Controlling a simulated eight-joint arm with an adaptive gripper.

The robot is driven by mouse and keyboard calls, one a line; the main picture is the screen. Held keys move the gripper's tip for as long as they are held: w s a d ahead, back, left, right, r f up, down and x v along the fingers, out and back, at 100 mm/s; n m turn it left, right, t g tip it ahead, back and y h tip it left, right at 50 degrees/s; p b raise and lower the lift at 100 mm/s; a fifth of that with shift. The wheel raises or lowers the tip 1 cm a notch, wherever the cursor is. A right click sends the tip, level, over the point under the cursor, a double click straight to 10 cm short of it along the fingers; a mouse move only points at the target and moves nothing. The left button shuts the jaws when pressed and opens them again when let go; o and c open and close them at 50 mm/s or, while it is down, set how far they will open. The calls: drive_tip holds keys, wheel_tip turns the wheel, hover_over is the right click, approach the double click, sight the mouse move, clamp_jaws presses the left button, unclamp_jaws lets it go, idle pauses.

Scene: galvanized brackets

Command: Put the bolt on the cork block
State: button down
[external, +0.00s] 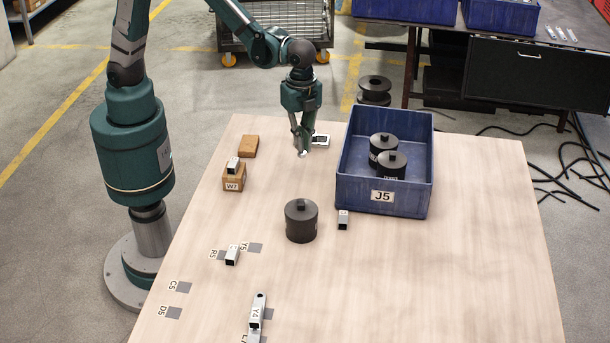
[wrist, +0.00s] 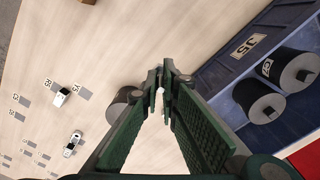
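My gripper (external: 302,150) is over the far part of the table, just left of the blue bin. Its fingers are nearly together in the wrist view (wrist: 164,82). A small pale, shiny piece shows at the fingertips (external: 303,154); it looks like the bolt, mostly hidden by the fingers. A plain brown block (external: 249,147), which looks like the cork block, lies left of my gripper with nothing on top. A second brown block, labelled W7 (external: 233,184), stands nearer the camera with a metal bracket (external: 233,164) on top.
The blue bin J5 (external: 405,200) holds two black weights (external: 391,166). A black weight (external: 301,222) stands mid-table. Brackets (external: 343,220), (external: 232,255) and a longer metal piece (external: 257,312) lie nearer the camera. A small white device (external: 320,140) lies behind my gripper. The right front is clear.

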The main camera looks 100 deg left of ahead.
drive_tip(key=s+a+n, duration=0.3)
drive_tip(key=s+a, duration=0.7)
drive_tip(key=a, duration=0.3)
drive_tip(key=n, duration=0.4)
hover_over(248, 143)
wheel_tip(248, 143, down, 2)
drive_tip(key=f, duration=0.1)
drive_tip(key=shift+a+r+b, duration=0.1)
drive_tip(key=shift+r+b, duration=0.15)
drive_tip(key=shift+b, duration=0.05)
drive_tip(key=shift+f, duration=0.1)
drive_tip(key=shift+f+b, duration=1.05)
drive_tip(key=shift+f, duration=1.8)
drive_tip(key=shift+f, duration=0.1)
drive_tip(key=shift+f+b, duration=0.75)
drive_tip(key=shift+f, duration=1.2)
drive_tip(key=shift+f, duration=0.2)
